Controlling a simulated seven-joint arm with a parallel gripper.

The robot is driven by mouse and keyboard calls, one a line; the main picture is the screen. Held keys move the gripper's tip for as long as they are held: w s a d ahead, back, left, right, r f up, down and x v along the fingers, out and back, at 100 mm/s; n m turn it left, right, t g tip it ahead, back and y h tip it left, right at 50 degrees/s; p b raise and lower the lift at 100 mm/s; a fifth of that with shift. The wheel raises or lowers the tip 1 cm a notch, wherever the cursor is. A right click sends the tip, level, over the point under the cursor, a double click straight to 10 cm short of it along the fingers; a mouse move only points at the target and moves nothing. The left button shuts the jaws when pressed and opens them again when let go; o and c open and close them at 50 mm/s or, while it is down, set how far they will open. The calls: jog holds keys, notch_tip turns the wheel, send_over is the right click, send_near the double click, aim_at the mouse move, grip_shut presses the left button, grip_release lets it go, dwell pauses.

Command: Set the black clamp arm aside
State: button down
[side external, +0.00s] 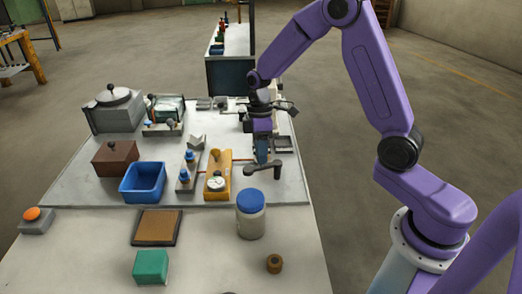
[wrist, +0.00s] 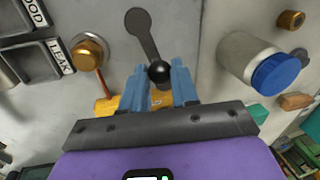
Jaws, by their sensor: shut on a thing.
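The black clamp arm (side external: 264,171) is a flat dark bar with a round end and a ball knob. In the wrist view the bar (wrist: 145,34) points away from me, with its black knob (wrist: 159,72) between my fingertips. My gripper (side external: 262,158) points down and is shut on the knob; its blue fingers also show in the wrist view (wrist: 158,88). The bar is to the right of the yellow fixture (side external: 218,172), apart from it. I cannot tell how high it is above the table.
A blue-lidded jar (side external: 251,215) stands in front of the clamp arm. A blue bin (side external: 143,182), a brown box (side external: 115,158) and a two-knob block (side external: 187,172) stand left. Trays labelled GOOD and LEAK (wrist: 40,62) lie left in the wrist view.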

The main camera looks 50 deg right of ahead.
dwell(0.3)
jog(key=c, duration=0.9)
grip_release()
jog(key=shift+o, duration=0.2)
notch_tip(320, 180, up, 17)
jog(key=w+d, duration=0.2)
jog(key=shift+w, duration=0.3)
jog(key=shift+s+a, duration=0.1)
jog(key=s+a+f+n+h, duration=0.1)
jog(key=s+a, duration=0.3)
jog(key=s, duration=0.4)
jog(key=s+a+f, duration=0.2)
jog(key=s+a, duration=0.1)
jog(key=s, duration=0.4)
jog(key=s+d+f+t, duration=0.1)
jog(key=s+f, duration=0.1)
jog(key=s, duration=0.6)
jog(key=s+d+f+n, duration=0.1)
jog(key=s+f, duration=0.1)
jog(key=s, duration=0.6)
jog(key=shift+d+f+t, duration=0.3)
jog(key=shift+f+t, duration=0.1)
